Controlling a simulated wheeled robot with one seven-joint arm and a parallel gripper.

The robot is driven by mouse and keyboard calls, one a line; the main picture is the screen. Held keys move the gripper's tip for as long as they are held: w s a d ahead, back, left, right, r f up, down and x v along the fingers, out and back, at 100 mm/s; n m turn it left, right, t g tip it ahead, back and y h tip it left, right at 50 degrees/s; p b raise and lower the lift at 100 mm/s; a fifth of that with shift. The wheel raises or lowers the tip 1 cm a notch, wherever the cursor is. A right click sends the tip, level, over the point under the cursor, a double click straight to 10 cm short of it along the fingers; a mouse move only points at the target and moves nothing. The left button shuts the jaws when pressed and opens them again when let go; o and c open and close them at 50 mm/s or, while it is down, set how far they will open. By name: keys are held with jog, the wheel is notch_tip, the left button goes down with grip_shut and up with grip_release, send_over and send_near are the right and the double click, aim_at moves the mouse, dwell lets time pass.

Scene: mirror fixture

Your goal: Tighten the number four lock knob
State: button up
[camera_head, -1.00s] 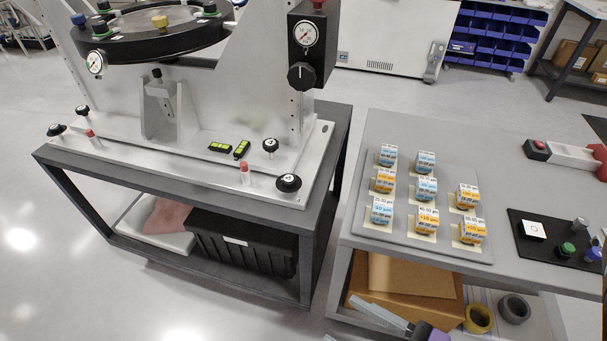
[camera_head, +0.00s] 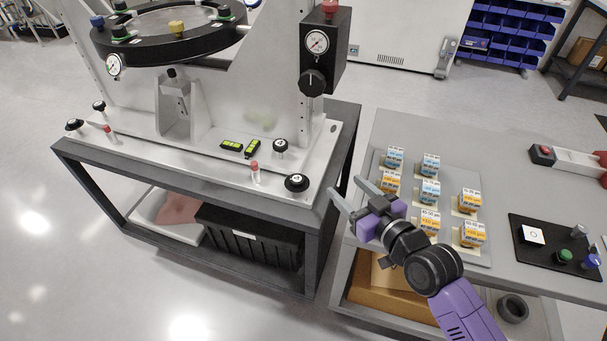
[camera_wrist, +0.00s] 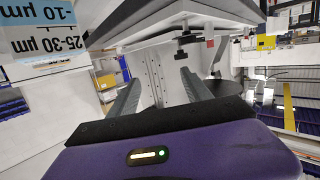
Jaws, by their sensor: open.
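Black lock knobs with white-marked tops stand on the fixture's pale base plate (camera_head: 225,160). The nearest is the front-right knob (camera_head: 297,182); another knob (camera_head: 280,146) stands behind it, and two more, one of them this knob (camera_head: 74,125), are at the left end. Their numbers are too small to read surely. My gripper (camera_head: 347,191) is open and empty, to the right of the front-right knob and apart from it, over the gap between the two tables. The wrist view shows both fingers (camera_wrist: 160,82) spread, with a dark knob (camera_wrist: 184,38) beyond them.
Small labelled boxes (camera_head: 430,190) stand on a tray on the right table, close beside my gripper. A red-capped pin (camera_head: 255,173) and yellow-green levels (camera_head: 240,147) sit near the knobs. A gauge block (camera_head: 318,60) rises behind. A black pad (camera_head: 550,243) lies farther right.

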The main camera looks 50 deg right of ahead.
jog(key=w+d+y+p, duration=0.1)
jog(key=w+d+y, duration=0.1)
jog(key=w+d, duration=0.4)
jog(key=n+g+y, duration=0.1)
jog(key=n+y, duration=0.5)
jog(key=y, duration=0.1)
send_near(298, 179)
jog(key=p+x, duration=0.1)
jog(key=x, duration=0.7)
jog(key=shift+w+a, duration=0.1)
grip_shut()
jog(key=shift+h, duration=0.4)
